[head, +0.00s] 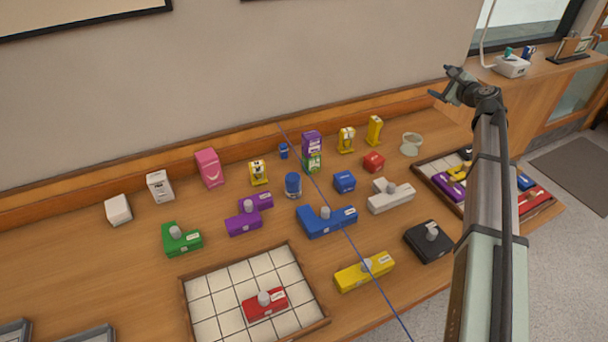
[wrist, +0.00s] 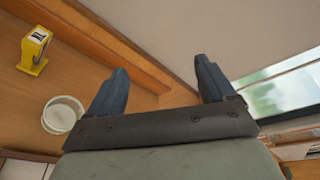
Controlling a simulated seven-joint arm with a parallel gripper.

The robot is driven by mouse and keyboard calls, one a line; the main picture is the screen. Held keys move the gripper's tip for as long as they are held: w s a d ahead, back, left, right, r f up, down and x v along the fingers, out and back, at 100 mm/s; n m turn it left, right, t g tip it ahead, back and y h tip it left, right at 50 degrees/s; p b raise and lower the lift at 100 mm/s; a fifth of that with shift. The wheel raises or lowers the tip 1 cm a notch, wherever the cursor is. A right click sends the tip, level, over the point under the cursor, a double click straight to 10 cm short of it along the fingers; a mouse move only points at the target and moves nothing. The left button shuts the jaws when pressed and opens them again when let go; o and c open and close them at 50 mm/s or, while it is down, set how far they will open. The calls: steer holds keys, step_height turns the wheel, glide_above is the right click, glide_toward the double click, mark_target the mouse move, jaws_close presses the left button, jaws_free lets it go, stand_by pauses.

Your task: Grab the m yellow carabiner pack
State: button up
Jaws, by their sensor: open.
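Three small yellow packs stand toward the back of the table: a left one (head: 258,173), a middle one (head: 346,140) and a right one (head: 375,130). The left and middle ones show pale fronts; I cannot read size letters on any. A yellow pack (wrist: 34,50) with a dark mark on a white label stands at the upper left of the wrist view, apart from my fingers. My gripper (head: 440,84) is raised above the table's right end, right of the packs. In the wrist view my gripper (wrist: 160,70) is open, with nothing between its fingers.
A glass dish (head: 412,144) stands right of the packs. Knobbed blocks, including a yellow one (head: 364,272), lie in front. A gridded tray (head: 222,272) is at front; another tray (head: 432,184) is at right.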

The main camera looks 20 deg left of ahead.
steer(key=s+a+r+n+g+y, duration=0.2)
steer(key=s+a, duration=0.1)
steer(key=a, duration=0.6)
steer(key=s+a+r+n+g+y, duration=0.1)
steer(key=s+a+r+n+g, duration=0.2)
steer(key=a, duration=0.5)
steer(key=n+g+h, duration=0.5)
steer(key=n+h, duration=0.4)
steer(key=n, duration=1.2)
glide_above(256, 163)
steer(key=s+d, duration=0.3)
step_height(256, 163, down, 15)
steer(key=shift+t, duration=0.3)
steer(key=x, duration=1.3)
steer(key=shift+s+f, duration=0.15)
steer(key=shift+s, duration=0.15)
steer(key=c, duration=1.1)
